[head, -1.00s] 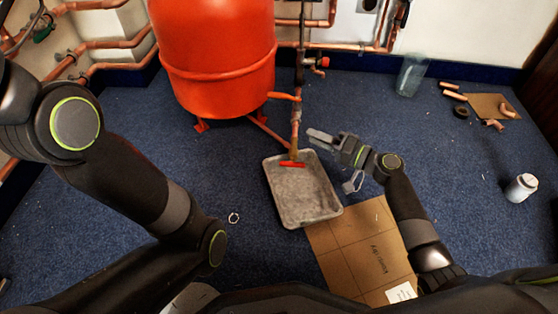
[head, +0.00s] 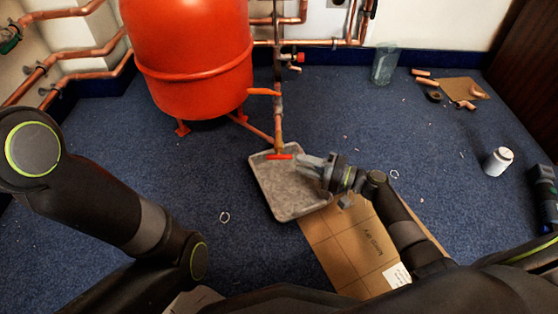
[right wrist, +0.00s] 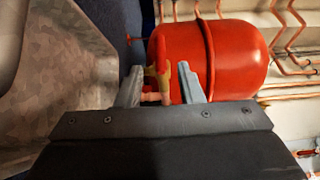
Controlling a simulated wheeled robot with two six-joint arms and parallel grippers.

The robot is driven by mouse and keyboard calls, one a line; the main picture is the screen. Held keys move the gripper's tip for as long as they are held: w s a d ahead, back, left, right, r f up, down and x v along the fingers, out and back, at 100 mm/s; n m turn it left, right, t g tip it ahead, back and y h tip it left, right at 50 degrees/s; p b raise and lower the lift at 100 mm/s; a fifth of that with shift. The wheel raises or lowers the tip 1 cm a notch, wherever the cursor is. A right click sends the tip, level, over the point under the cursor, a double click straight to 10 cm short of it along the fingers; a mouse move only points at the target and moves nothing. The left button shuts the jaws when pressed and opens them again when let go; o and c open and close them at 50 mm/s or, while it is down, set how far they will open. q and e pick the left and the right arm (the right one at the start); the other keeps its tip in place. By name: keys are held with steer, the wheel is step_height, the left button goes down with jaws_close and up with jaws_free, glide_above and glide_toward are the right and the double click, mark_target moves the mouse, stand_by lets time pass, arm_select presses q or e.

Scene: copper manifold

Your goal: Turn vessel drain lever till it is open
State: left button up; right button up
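The red drain lever (head: 280,156) sits at the lower end of the copper drain pipe (head: 278,125), above the grey tray (head: 260,190), and lies crosswise to the pipe in the head view. My right gripper (head: 304,163) is just right of the lever, over the tray. In the right wrist view its two fingers are apart, and the red lever (right wrist: 162,55) with its brass valve body (right wrist: 151,80) shows in the gap between them. Contact cannot be told. The orange-red vessel (head: 190,60) stands behind. My left gripper is out of the picture; only my left arm shows.
Cardboard (head: 335,245) lies under my right forearm. A clear container (head: 385,64), copper fittings (head: 470,104) and a white canister (head: 498,161) stand or lie to the right. Blue carpet is mostly free.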

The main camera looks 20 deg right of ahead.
mark_target(287, 159)
steer(key=b+x, duration=0.2)
steer(key=x, duration=0.6)
steer(key=shift+s, duration=0.1)
steer(key=shift+c, duration=0.2)
jaws_close()
